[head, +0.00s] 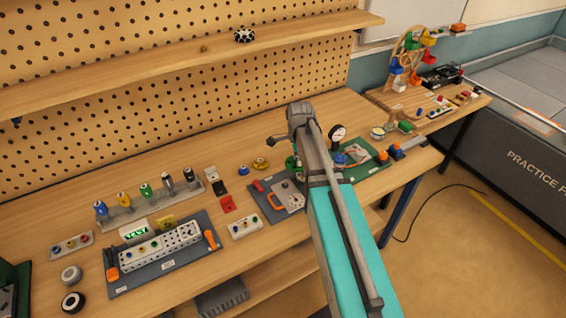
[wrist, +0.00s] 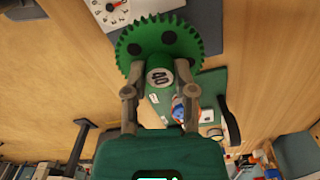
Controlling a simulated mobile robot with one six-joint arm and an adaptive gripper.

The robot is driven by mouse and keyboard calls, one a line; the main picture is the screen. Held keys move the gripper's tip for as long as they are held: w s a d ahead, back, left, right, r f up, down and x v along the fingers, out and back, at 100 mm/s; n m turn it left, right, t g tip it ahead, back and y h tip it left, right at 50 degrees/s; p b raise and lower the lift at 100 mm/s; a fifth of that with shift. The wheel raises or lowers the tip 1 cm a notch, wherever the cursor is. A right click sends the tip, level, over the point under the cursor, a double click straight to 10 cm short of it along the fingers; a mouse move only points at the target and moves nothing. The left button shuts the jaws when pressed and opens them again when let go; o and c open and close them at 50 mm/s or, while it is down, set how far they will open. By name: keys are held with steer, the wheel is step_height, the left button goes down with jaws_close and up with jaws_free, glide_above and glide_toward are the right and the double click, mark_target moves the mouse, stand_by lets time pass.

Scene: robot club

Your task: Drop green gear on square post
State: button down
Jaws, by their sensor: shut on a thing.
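The green gear (wrist: 160,42) is toothed, with dark round holes and a grey hub, and fills the top middle of the wrist view. My gripper (wrist: 159,76) is shut on its hub, with one finger on each side. In the head view a bit of green (head: 291,162) shows left of my arm, probably the gear; my arm hides most of the gripper there. I cannot pick out the square post in either view. A grey board (head: 290,202) with a light plate lies on the bench just below the gripper, partly behind my arm.
A green board (head: 368,158) with a gauge (head: 338,133) stands close right of my arm. A blue part (head: 243,170) and a yellow gear (head: 261,164) lie to the left. Farther left are a screwdriver rack (head: 150,205) and a grey mat (head: 130,283).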

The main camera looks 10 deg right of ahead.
steer(key=shift+a, duration=0.2)
steer(key=shift+a+f+b, duration=0.55)
steer(key=shift+a+b, duration=0.05)
steer(key=shift+a, duration=0.3)
steer(key=shift+a+f+b, duration=0.55)
steer(key=shift+a, duration=0.35)
steer(key=shift+f, duration=0.25)
steer(key=shift+f+b, duration=2.4)
steer(key=shift+b, duration=0.2)
steer(key=shift+f, duration=0.2)
steer(key=shift+f+b, duration=1)
steer(key=shift+b, duration=0.2)
stand_by(1.2)
steer(key=c, duration=0.6)
jaws_free()
